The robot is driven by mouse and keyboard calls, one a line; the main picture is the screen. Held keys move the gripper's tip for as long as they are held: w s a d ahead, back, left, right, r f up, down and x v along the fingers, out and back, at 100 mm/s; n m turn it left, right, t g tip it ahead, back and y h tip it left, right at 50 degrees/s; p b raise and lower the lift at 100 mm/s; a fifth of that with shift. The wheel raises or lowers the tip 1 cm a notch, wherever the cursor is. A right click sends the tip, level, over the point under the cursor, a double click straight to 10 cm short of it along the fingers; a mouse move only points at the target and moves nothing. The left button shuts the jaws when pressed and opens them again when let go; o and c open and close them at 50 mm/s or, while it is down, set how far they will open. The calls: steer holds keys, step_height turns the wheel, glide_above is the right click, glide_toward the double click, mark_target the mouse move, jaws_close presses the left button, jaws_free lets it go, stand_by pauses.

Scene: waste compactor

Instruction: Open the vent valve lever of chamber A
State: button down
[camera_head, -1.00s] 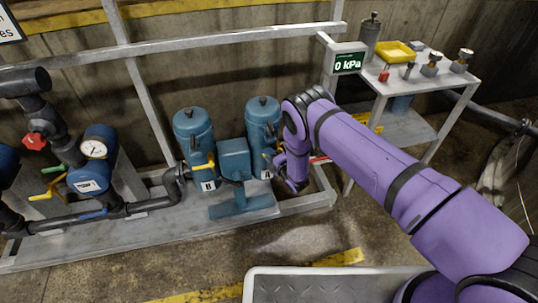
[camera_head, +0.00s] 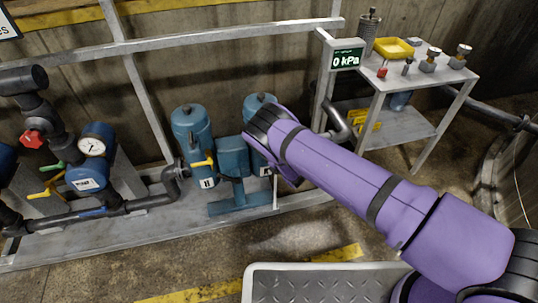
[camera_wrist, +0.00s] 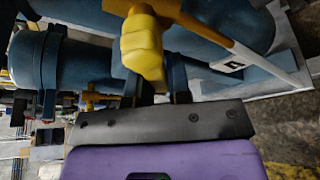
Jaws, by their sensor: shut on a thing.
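Chamber A (camera_head: 258,104) is a blue cylinder with a small A label (camera_head: 265,171), partly hidden behind my purple arm in the head view. Its yellow lever (camera_wrist: 143,45) shows in the wrist view, a thick blocky grip on a yellow stem. The grip's near end lies between the dark fingers of my gripper (camera_wrist: 158,92), which is shut on it. The A label also shows in the wrist view, beside a yellow-to-white bar (camera_wrist: 275,68). The head view hides the lever and my fingertips behind the arm.
Chamber B (camera_head: 193,128), with its own yellow lever (camera_head: 203,162), stands left of chamber A. A gauge display (camera_head: 347,58) reads 0 kPa. A side table (camera_head: 425,70) with a yellow tray (camera_head: 394,47) stands right. Metal rails cross behind the chambers.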

steer(key=shift+w+d+f+n+h, duration=0.15)
steer(key=shift+d+f+n+h, duration=0.15)
steer(key=shift+d+n+h, duration=0.6)
steer(key=shift+w+d+f+n+h, duration=0.25)
steer(key=shift+n+h, duration=0.4)
steer(key=shift+n, duration=0.6)
steer(key=shift+w+d+f+n+h, duration=0.1)
steer(key=shift+d+f+n+h, duration=0.2)
steer(key=shift+d+n+h, duration=0.6)
steer(key=shift+a+n, duration=0.2)
steer(key=shift+n, duration=0.05)
steer(key=c, duration=1.1)
jaws_free()
steer(key=shift+o, duration=0.2)
steer(key=shift+y, duration=0.25)
steer(key=v, duration=1)
steer(key=shift+s, duration=0.45)
